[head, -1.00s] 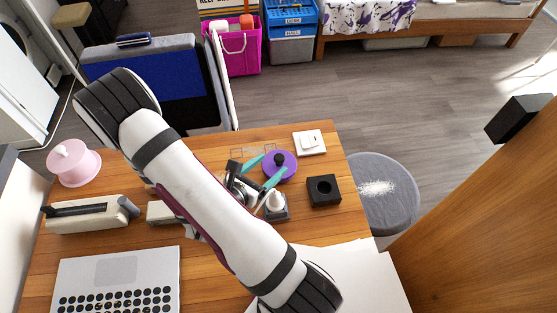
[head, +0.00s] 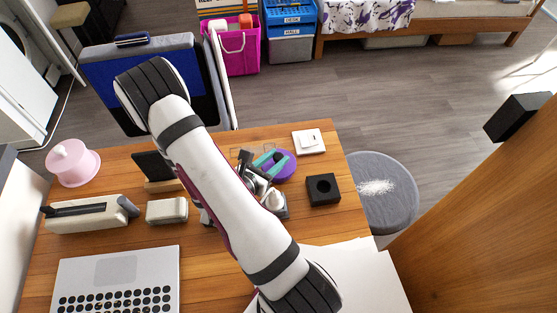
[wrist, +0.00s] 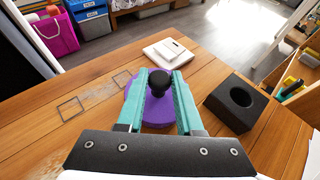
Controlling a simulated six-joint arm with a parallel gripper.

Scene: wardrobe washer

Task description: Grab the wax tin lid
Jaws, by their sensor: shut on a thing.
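The wax tin lid is a purple disc (head: 287,171) with a black knob, at the table's right part in the head view. In the wrist view the purple disc (wrist: 158,112) lies below my fingers and its black knob (wrist: 159,80) stands upright between them. My gripper (wrist: 161,82) has two teal fingers, shut on the knob from both sides. In the head view the gripper (head: 268,160) is over the lid and hides part of it. I cannot tell whether a tin is under the disc.
A white square plate (wrist: 168,53) lies just beyond the lid. A black block with a round hole (wrist: 238,101) stands close on the right. A laptop (head: 117,280) and pink pot (head: 73,165) are farther left.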

